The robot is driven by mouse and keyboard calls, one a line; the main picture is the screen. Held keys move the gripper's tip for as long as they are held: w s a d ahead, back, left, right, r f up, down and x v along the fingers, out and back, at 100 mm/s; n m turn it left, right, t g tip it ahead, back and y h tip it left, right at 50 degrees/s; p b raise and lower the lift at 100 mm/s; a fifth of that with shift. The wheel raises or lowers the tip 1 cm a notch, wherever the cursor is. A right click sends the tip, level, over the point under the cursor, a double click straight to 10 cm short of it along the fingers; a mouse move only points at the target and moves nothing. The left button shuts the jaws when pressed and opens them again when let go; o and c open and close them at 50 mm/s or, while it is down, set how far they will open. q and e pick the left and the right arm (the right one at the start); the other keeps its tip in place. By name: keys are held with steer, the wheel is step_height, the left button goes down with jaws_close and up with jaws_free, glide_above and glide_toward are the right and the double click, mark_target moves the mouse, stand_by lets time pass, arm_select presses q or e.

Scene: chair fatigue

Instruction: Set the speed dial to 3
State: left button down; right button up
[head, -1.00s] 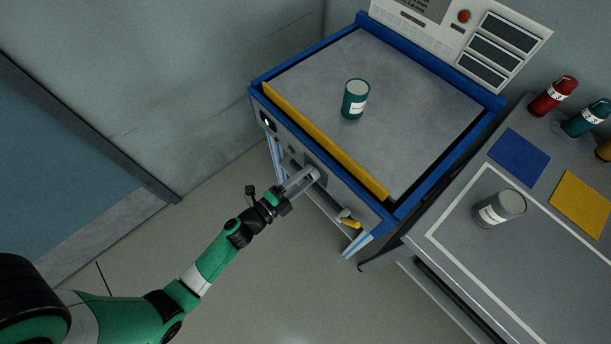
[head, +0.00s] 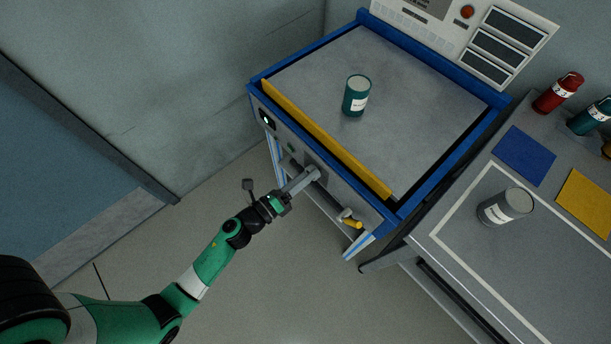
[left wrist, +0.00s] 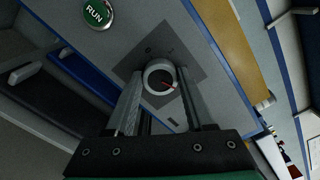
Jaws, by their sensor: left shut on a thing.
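My left gripper (head: 312,174) is at the machine's front panel. In the left wrist view the fingers of my left gripper (left wrist: 163,88) are shut on the dial, one on each side. My right gripper is not in view.
A green RUN button (left wrist: 97,13) is beside the dial. A yellow-handled lever (head: 351,221) is on the front panel. A teal can (head: 357,95) stands on the machine's bed, and a grey can (head: 505,206) on the side table (head: 470,262). Open floor lies in front.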

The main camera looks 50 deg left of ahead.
arm_select(q)
steer(key=shift+m, duration=0.6)
steer(key=shift+c, duration=1.3)
jaws_free()
steer(key=shift+s, duration=0.1)
steer(key=s+p, duration=0.1)
steer(key=s, duration=1)
steer(key=shift+s+d, duration=0.15)
steer(key=shift+s, duration=0.1)
